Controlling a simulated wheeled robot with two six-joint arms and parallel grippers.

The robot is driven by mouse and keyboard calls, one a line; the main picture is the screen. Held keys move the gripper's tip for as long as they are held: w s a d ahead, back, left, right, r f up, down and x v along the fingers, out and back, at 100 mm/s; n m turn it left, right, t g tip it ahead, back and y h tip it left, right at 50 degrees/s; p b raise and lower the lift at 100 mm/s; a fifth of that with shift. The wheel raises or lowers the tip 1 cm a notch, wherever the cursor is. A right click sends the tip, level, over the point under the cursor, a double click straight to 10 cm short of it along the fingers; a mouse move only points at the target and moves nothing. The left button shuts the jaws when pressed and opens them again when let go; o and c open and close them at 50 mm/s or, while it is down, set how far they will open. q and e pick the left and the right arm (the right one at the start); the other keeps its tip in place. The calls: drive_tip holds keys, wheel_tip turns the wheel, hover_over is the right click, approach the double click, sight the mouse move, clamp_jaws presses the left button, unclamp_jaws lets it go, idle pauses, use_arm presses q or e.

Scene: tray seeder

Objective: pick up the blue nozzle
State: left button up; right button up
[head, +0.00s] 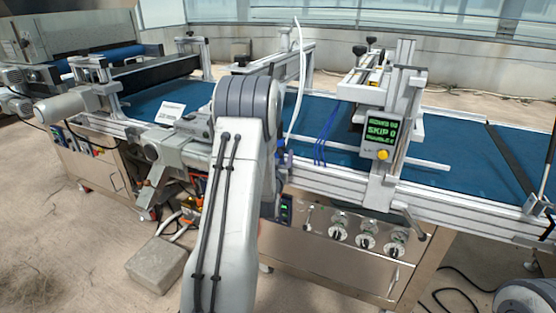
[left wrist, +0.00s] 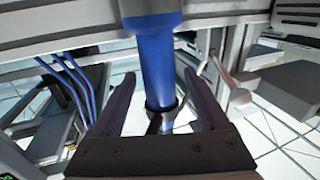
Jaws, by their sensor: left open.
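The blue nozzle (left wrist: 157,62) is a blue upright cylinder in the left wrist view, with a dark collar at its lower end in the picture. My left gripper (left wrist: 159,75) is open, with one dark finger on each side of the nozzle. Gaps show between the fingers and the nozzle, so they are not closed on it. In the head view my left arm hides the gripper and most or all of the nozzle. My right gripper is not in view.
The seeder's blue belt (head: 455,158) runs across behind my arm, edged by a metal rail (head: 330,185). A display box (head: 381,133) stands on a post to the right. Thin blue tubes (head: 322,140) hang nearby. Knobs and gauges (head: 367,241) line the front panel.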

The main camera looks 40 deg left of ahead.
use_arm(q)
clamp_jaws()
wheel_tip(320, 180, up, 10)
drive_tip(key=shift+r+p, duration=0.25)
drive_tip(key=shift+p, duration=0.75)
drive_tip(key=shift+r+p, duration=2.75)
drive_tip(key=shift+r, duration=1.55)
